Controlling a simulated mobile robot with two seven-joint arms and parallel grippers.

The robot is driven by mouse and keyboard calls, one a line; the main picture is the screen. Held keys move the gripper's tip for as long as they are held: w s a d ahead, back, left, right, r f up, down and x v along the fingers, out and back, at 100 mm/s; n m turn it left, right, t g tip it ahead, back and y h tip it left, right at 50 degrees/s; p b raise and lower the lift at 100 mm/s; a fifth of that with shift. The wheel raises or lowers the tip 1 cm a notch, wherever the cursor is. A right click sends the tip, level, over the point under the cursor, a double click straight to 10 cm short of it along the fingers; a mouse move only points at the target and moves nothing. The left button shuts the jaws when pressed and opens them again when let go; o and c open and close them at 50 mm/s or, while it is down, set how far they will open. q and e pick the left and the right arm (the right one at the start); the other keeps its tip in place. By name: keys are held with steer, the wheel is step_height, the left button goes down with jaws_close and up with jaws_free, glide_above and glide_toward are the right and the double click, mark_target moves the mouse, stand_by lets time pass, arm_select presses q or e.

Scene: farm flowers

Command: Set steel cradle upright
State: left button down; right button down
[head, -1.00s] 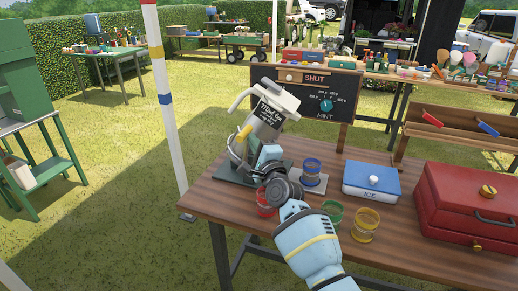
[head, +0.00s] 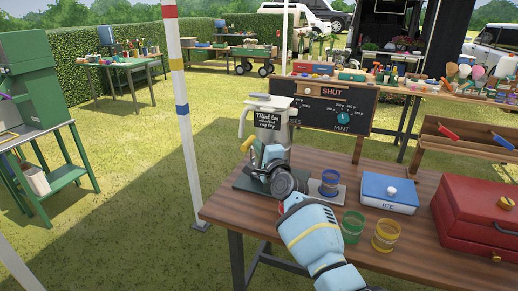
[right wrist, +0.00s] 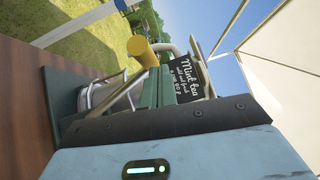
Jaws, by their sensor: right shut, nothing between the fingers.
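The steel cradle (right wrist: 100,95) shows in the right wrist view as bent metal bars with a yellow grip (right wrist: 141,48). In the head view it is part of the pale grey stand (head: 281,108), which now looks upright on a dark base plate (head: 246,182) at the table's left end. A black "Mint tea" sign (head: 268,123) is on the stand. My right gripper (head: 268,154) is shut and empty, close beside the bars and grip. Contact cannot be told, and my wrist hides the cradle's lower part. My left gripper is out of view.
A blue cup (head: 329,183), green cup (head: 352,226) and yellow cup (head: 386,236) stand right of my wrist. A blue ice box (head: 389,192) and red chest (head: 475,218) stand further right. A chalkboard (head: 320,105) is behind. A striped pole (head: 182,120) stands left of the table.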

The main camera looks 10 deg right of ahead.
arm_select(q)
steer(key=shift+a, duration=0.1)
arm_select(e)
steer(key=shift+w+a, duration=0.1)
steer(key=shift+a, duration=0.15)
steer(key=shift+a+r, duration=0.2)
stand_by(0.4)
